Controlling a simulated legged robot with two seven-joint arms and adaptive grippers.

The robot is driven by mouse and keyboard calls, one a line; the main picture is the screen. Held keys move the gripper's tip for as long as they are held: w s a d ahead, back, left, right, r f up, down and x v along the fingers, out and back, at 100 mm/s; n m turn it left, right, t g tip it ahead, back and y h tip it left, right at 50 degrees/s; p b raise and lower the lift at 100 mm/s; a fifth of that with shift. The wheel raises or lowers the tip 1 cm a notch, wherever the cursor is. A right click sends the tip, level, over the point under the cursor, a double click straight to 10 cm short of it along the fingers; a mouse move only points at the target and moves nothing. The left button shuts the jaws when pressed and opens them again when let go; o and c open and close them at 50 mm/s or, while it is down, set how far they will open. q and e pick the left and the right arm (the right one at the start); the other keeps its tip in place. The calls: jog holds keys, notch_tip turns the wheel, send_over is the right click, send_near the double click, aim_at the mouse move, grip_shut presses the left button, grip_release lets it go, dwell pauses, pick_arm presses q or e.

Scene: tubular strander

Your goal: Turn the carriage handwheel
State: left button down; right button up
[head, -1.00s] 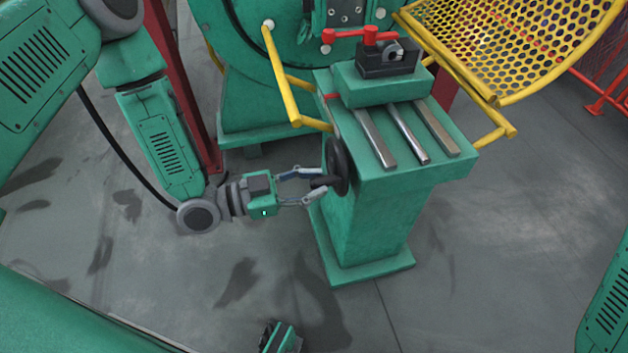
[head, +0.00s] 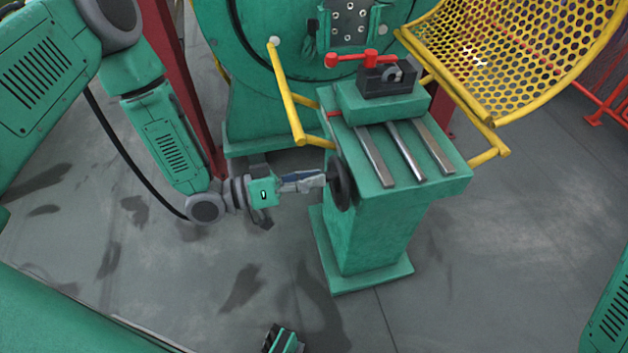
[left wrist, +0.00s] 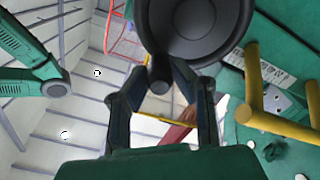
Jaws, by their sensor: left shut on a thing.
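The carriage handwheel (head: 341,186) is a dark round wheel on the left side of the green carriage pedestal (head: 372,235). In the head view I see it nearly edge-on. My left gripper (head: 322,180) reaches it from the left and is shut on its handle. In the left wrist view the wheel (left wrist: 200,25) fills the top, and its dark handle (left wrist: 160,77) sits between the fingertips of my left gripper (left wrist: 161,80). In the head view the fingers hide the handle. A green and black part at the bottom edge looks like my right gripper (head: 284,341); its fingers do not show.
A red-handled clamp (head: 385,75) sits on the carriage top above metal rails (head: 405,152). A yellow bar (head: 288,95) stands just above the wheel. A yellow mesh guard (head: 510,50) is at the upper right.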

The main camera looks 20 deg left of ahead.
pick_arm(q)
jog(key=shift+w+a+r+n, duration=0.2)
jog(key=shift+w+n, duration=0.25)
jog(key=shift+n, duration=0.5)
jog(key=shift+w+a+r+n, duration=0.1)
jog(key=shift+w+a+n, duration=0.25)
jog(key=shift+n, duration=0.6)
jog(key=shift+w+f, duration=0.1)
jog(key=shift+w, duration=0.05)
jog(key=c, duration=1.6)
grip_release()
jog(key=shift+d, duration=0.1)
jog(key=shift+o, duration=1)
jog(key=v, duration=1.2)
